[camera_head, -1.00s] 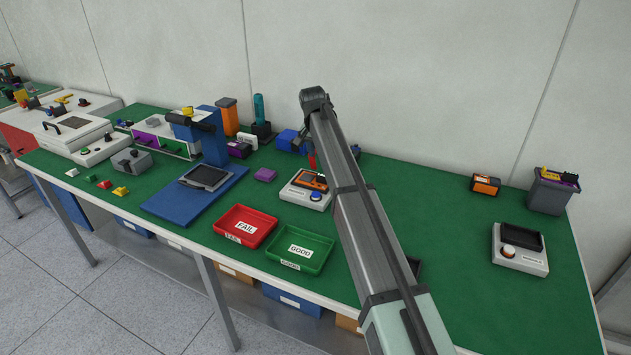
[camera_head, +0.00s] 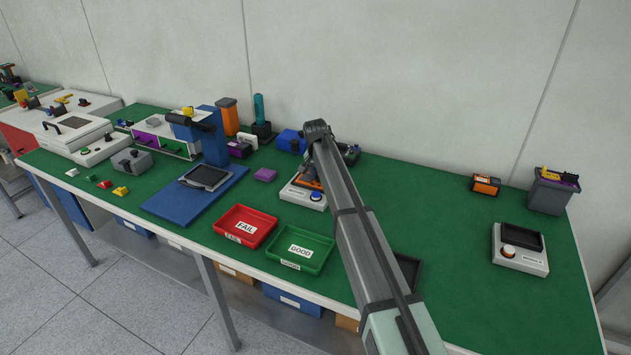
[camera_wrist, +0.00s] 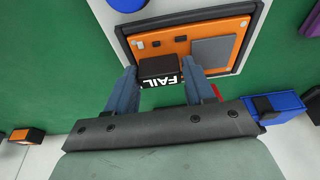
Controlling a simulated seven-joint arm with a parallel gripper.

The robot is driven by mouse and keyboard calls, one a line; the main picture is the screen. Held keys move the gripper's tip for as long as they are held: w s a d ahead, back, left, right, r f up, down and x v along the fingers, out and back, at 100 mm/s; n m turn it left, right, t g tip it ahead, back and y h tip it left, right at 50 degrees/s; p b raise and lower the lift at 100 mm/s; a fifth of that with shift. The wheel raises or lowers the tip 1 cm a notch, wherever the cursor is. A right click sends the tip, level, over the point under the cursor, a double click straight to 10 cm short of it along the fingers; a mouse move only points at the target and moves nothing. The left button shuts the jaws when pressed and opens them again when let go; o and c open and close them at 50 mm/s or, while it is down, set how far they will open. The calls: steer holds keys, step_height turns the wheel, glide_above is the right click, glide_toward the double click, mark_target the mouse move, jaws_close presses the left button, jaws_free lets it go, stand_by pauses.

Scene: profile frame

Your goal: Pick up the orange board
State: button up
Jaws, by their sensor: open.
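The orange board (camera_wrist: 181,38) lies in a dark recess of a white fixture (camera_wrist: 97,8) in the wrist view. It bears a grey square and small pale parts, and a black block marked FAIL (camera_wrist: 160,70) is at its near edge. My gripper (camera_wrist: 161,73) is open, with one fingertip on each side of this block. I cannot tell whether the fingers touch it. In the head view, the board (camera_head: 309,178) shows only partly beside my arm, which hides its right side, and my fingers cannot be made out there.
A red FAIL tray (camera_head: 226,228) and a green GOOD tray (camera_head: 322,252) stand in front of the fixture. The green table top (camera_head: 430,200) right of my arm is mostly clear.

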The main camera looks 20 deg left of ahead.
steer(key=shift+c, duration=0.5)
steer(key=c, duration=0.7)
steer(key=shift+c, duration=0.2)
steer(key=shift+r, duration=0.1)
